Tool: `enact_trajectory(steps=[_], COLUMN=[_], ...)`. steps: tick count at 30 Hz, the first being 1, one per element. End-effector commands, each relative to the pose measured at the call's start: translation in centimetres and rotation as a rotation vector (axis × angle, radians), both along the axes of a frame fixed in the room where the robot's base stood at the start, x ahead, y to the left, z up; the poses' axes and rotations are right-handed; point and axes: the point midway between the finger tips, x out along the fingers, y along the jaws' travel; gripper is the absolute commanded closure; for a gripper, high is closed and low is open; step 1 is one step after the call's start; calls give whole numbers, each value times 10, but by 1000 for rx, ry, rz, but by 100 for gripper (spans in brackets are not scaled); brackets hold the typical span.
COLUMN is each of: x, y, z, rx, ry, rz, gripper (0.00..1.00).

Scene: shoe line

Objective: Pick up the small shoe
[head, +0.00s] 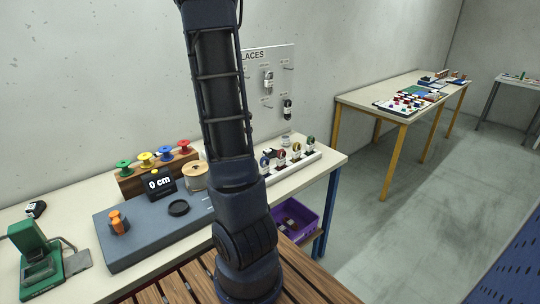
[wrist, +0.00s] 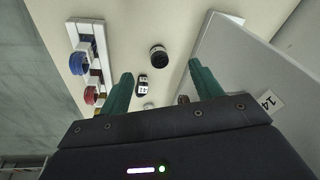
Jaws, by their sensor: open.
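No thing is plainly recognisable as a shoe. A small black item with a white label (wrist: 143,86) lies on the pale tabletop in the wrist view, roughly between my fingers and apart from them; I cannot tell whether it is the small shoe. The head view does not show my gripper; my arm covers part of the table there.
A dark round item (wrist: 157,55) lies near the labelled one. A white rack of coloured spools (wrist: 83,50) stands left, a grey panel (wrist: 250,65) right. In the head view are a grey board (head: 150,238), a green press (head: 40,262) and a purple bin (head: 297,218).

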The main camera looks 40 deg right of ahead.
Motion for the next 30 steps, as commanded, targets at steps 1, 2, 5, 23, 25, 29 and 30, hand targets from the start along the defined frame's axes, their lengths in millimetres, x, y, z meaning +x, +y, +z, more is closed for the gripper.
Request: enact_trajectory(steps=[1,2,5,23,25,29,30], x=[3,5,9,10,9,8,8], y=[-13,-21,-47,-165,-168,-175,-176], z=[-11,-16,-33,-100,-103,-115,-121], rx=[-11,-17,-43,-217,-221,-223,-222], ry=[13,17,30,70,70,70,71], rz=[-37,-62,-139,-454,-460,-464,-463], gripper=[35,35,35,35,35,35,35])
